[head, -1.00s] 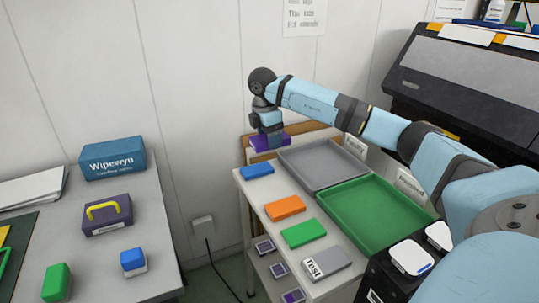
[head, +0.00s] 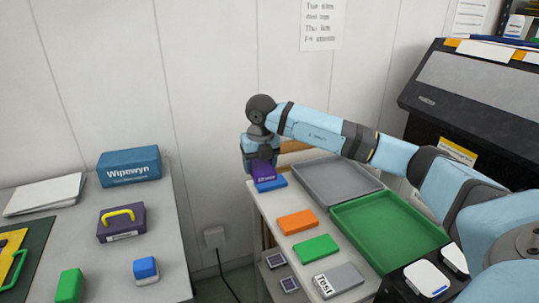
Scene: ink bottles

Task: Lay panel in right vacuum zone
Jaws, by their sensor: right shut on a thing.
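My right gripper (head: 262,153) points down over the back left of the white cart (head: 262,215). It is shut on a small purple block (head: 265,170) with pale print on its side. The purple block overlaps a blue block (head: 271,185) on the cart in this view; whether they touch I cannot tell. My left gripper is not in view. No marked vacuum zone can be made out. A yellow flat piece (head: 12,243) with a green handle lies on a dark green mat (head: 36,240) at the left edge, partly cut off; I cannot tell whether it is the panel.
On the cart are an orange block (head: 297,222), a green block (head: 315,248), a grey "Test" block (head: 338,280), a grey tray (head: 335,180) and a green tray (head: 390,230). A large dark machine (head: 470,115) stands at right. The left table (head: 165,215) holds several items.

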